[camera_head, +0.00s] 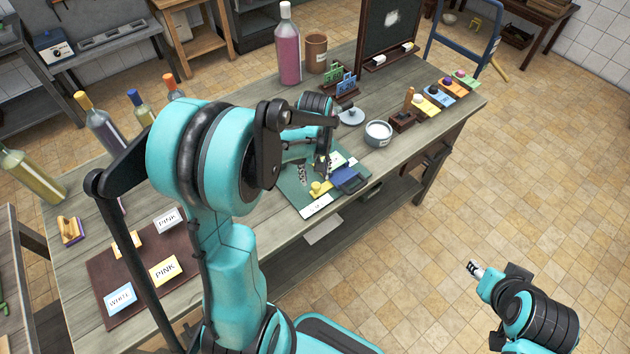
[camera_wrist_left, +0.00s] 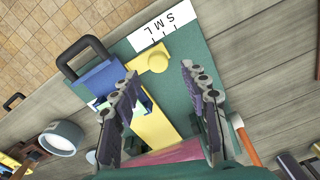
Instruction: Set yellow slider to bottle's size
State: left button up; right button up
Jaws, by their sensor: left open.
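The yellow slider shows in the left wrist view as a round knob (camera_wrist_left: 153,62) and a bar (camera_wrist_left: 152,128) on a green board (camera_wrist_left: 205,70). A white card (camera_wrist_left: 165,27) on the board carries the letters S, M and L with tick marks. The knob sits apart from the card, nearest its left half; its exact mark is hard to tell. My left gripper (camera_wrist_left: 160,85) is open above the board, its fingers either side of the knob in that view, apparently not touching. A large pink bottle (camera_head: 289,50) stands upright at the table's back. My right gripper (camera_head: 473,268) is over the floor, too small to read.
A blue block with a dark handle (camera_head: 350,183) is on the board beside the slider. A grey round tin (camera_head: 378,133), a brown cup (camera_head: 316,52) and a chalkboard (camera_head: 388,35) stand beyond. Labelled cards lie on a brown mat (camera_head: 185,258). Several bottles stand at left.

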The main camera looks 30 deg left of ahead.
aim_at(316, 184)
pick_arm(q)
notch_tip(316, 184, down, 4)
jog(key=shift+w+r+b, duration=0.15)
jog(key=shift+b, duration=0.2)
jog(key=shift+c, duration=0.2)
grip_shut()
jog(key=shift+s+a, duration=0.3)
jog(key=shift+s, duration=0.75)
jog(key=shift+o, duration=0.2)
grip_release()
jog(key=shift+w, duration=0.1)
